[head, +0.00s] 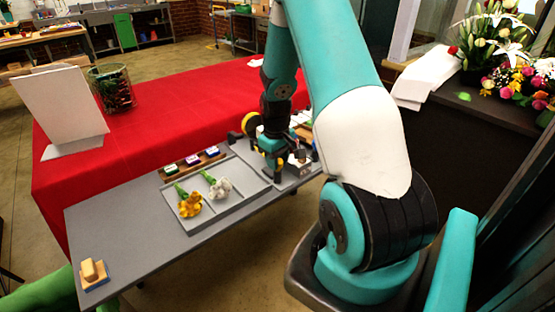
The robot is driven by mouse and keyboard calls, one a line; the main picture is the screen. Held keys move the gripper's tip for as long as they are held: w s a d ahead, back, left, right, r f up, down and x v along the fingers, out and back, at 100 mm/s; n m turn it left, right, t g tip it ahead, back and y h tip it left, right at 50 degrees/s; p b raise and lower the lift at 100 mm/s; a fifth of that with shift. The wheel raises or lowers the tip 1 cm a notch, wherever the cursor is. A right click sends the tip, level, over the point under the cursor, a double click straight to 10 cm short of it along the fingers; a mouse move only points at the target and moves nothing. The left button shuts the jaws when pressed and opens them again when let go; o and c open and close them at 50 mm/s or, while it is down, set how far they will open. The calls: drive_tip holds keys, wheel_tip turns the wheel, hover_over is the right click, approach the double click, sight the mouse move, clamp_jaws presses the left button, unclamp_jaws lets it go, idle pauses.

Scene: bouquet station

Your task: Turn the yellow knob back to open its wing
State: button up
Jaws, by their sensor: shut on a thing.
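My gripper (277,170) points down over the far right part of the grey table, beyond the tray's right end. Its jaws are shut on a small yellow piece, which appears to be the yellow knob (279,164); the fingers hide most of it. A round yellow-and-black part (250,124) shows just left of my wrist; I cannot tell what it belongs to. The wing cannot be made out behind my gripper and arm, so its angle is hidden.
A wooden block on a blue base (94,272) sits at the table's left end. The table's left half is mostly clear.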

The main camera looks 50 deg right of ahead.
drive_tip(key=shift+n, duration=0.4)
drive_tip(key=o, duration=0.9)
drive_tip(key=r, duration=0.5)
drive_tip(key=r+b, duration=0.1)
drive_tip(key=r, duration=1.1)
drive_tip(key=shift+a+r, duration=0.25)
drive_tip(key=shift+a, duration=0.1)
drive_tip(key=s+a+r+n+t+y, duration=0.1)
drive_tip(key=a+r+n, duration=0.1)
drive_tip(key=a, duration=1)
drive_tip(key=s+a+r+n+y, duration=0.1)
drive_tip(key=a+r+n, duration=0.1)
drive_tip(key=a, duration=1)
drive_tip(key=s+a+n+y, duration=0.1)
drive_tip(key=s+a, duration=0.3)
drive_tip(key=s+a+n, duration=0.1)
drive_tip(key=s+a, duration=0.4)
drive_tip(key=s+a+n+g+y, duration=0.1)
drive_tip(key=s+a, duration=0.3)
drive_tip(key=shift+s+a+r+n+y, duration=0.15)
drive_tip(key=shift+a+r+n+y, duration=0.1)
drive_tip(key=shift+n+y, duration=0.05)
